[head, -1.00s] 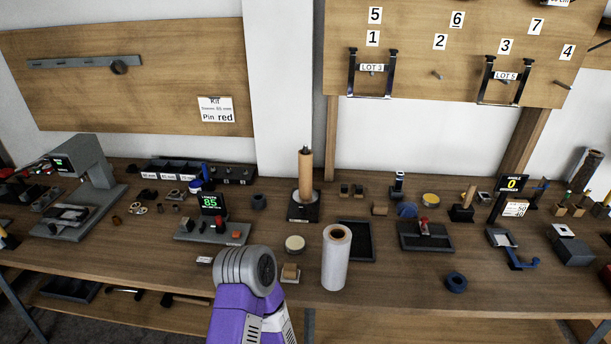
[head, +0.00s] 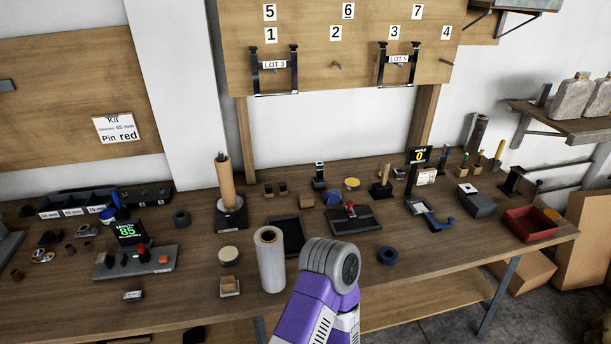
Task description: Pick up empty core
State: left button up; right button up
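A brown cardboard tube (head: 226,183), which looks like the empty core, stands upright on a spindle with a black base (head: 231,214) on the bench. The spindle's tip shows above the tube. A white wrapped roll (head: 271,266) with a brown core inside stands upright nearer the front edge. A purple arm link of mine with a grey joint rises from the bottom just right of this roll. Neither of my grippers is in view.
A black tray (head: 287,237) lies behind the white roll. A dark stamp tray (head: 353,220), a blue ring (head: 387,256), a blue-handled device (head: 437,223) and a red bin (head: 531,224) are to the right. A scale-like unit (head: 135,260) reading 85 stands left.

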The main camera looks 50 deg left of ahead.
aim_at(224, 173)
jog(key=z, duration=0.6)
jog(key=k, duration=1.15)
jog(key=u, duration=1.55)
jog(key=i, duration=0.45)
jog(key=z, duration=0.05)
